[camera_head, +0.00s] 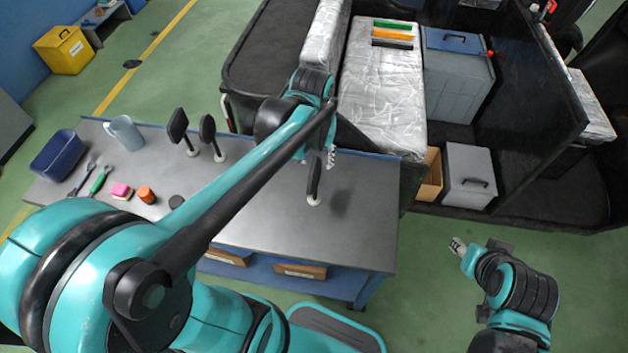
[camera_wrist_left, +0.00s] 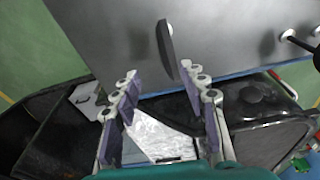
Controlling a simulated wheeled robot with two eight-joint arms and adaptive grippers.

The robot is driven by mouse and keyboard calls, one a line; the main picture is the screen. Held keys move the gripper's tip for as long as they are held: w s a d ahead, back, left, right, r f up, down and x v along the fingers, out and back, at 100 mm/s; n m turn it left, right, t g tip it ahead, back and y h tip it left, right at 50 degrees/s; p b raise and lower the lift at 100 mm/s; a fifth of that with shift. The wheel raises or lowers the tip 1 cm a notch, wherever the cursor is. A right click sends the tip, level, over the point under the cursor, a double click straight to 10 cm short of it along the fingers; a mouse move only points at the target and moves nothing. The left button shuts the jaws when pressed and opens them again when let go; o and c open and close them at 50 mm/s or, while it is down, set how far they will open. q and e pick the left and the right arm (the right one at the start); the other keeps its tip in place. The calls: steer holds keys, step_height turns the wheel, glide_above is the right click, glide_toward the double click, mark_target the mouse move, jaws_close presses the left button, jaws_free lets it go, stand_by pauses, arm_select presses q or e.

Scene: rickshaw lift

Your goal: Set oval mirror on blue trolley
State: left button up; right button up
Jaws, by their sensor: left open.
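A dark mirror on a pale round foot (camera_head: 314,180) stands upright on a grey-topped bench with blue sides (camera_head: 370,190), which I take for the blue trolley. It is seen nearly edge-on, so I cannot tell if it is oval. My left gripper (camera_head: 319,156) is open just behind it. In the left wrist view the mirror (camera_wrist_left: 166,46) lies beyond and between the spread fingertips (camera_wrist_left: 158,73), and I see no grip on it. Two more dark mirrors, (camera_head: 178,128) and (camera_head: 208,130), stand farther left. My right gripper (camera_head: 458,246) is over the floor, its jaws unclear.
A black cart (camera_head: 285,50) with silver bundles (camera_head: 375,85) stands behind. The bench is clear right of the near mirror.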

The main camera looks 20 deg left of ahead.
arm_select(q)
steer(key=s+d+r+m+t, duration=0.1)
steer(key=s+d+m+t, duration=0.1)
steer(key=s+t, duration=0.3)
steer(key=shift+s+d, duration=0.7)
steer(key=shift+s, duration=1.4)
